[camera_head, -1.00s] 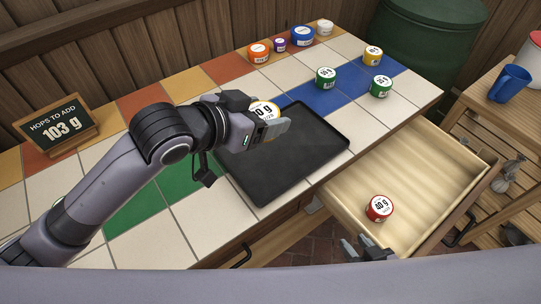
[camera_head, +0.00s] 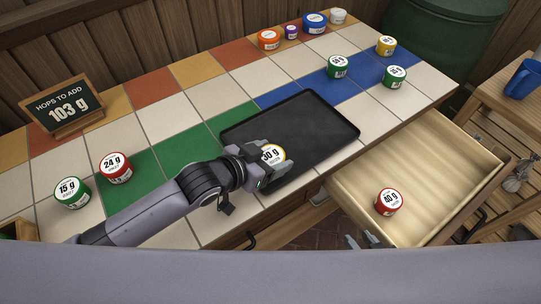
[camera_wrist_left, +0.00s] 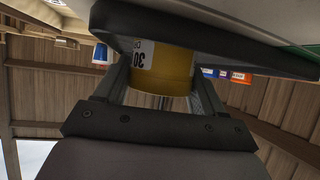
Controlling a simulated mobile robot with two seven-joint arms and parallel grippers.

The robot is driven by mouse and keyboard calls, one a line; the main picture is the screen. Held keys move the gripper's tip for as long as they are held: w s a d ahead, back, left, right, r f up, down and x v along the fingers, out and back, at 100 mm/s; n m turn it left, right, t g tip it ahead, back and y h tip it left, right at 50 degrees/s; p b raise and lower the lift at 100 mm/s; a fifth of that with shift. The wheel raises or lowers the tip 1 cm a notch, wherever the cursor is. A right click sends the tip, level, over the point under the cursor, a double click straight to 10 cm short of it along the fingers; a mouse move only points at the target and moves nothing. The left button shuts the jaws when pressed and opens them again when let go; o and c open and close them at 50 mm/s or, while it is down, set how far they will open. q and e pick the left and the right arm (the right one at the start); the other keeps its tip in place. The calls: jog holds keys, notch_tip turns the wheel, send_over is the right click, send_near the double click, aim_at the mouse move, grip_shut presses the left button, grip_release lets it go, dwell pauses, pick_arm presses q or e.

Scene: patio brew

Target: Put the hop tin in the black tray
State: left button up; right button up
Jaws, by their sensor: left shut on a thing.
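My left gripper (camera_head: 266,160) is shut on a yellow tin (camera_head: 273,152) with a white lid marked 30 g. The yellow tin (camera_wrist_left: 160,68) shows between the two fingers in the left wrist view. The black tray (camera_head: 318,128) lies on the tiled counter. The held tin is over the tray's front left part, low and close to its floor; I cannot tell whether it touches. My right gripper (camera_head: 361,241) is partly visible at the front of the open drawer, its fingers apart and nothing seen between them.
The open drawer (camera_head: 425,170) holds a red 40 g tin (camera_head: 388,202). Red 24 g (camera_head: 116,168) and green 15 g (camera_head: 72,191) tins stand at left by the 103 g sign (camera_head: 63,107). Several tins stand along the back and right. The tray's right part is empty.

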pick_arm(q)
jog(key=shift+f, duration=0.15)
jog(key=o, duration=1)
jog(key=shift+o, duration=0.2)
jog(key=shift+r, duration=0.2)
jog(key=shift+s+a+r+p, duration=0.25)
jog(key=shift+r+p, duration=0.1)
jog(key=shift+p, duration=0.2)
jog(key=p+v, duration=0.5)
jog(key=shift+s+r, duration=0.15)
jog(key=shift+r, duration=0.05)
jog(key=v, duration=0.3)
jog(key=shift+s+a+f, duration=0.1)
jog(key=shift+s+a, duration=0.25)
jog(key=shift+a, duration=0.05)
jog(key=shift+v, duration=0.95)
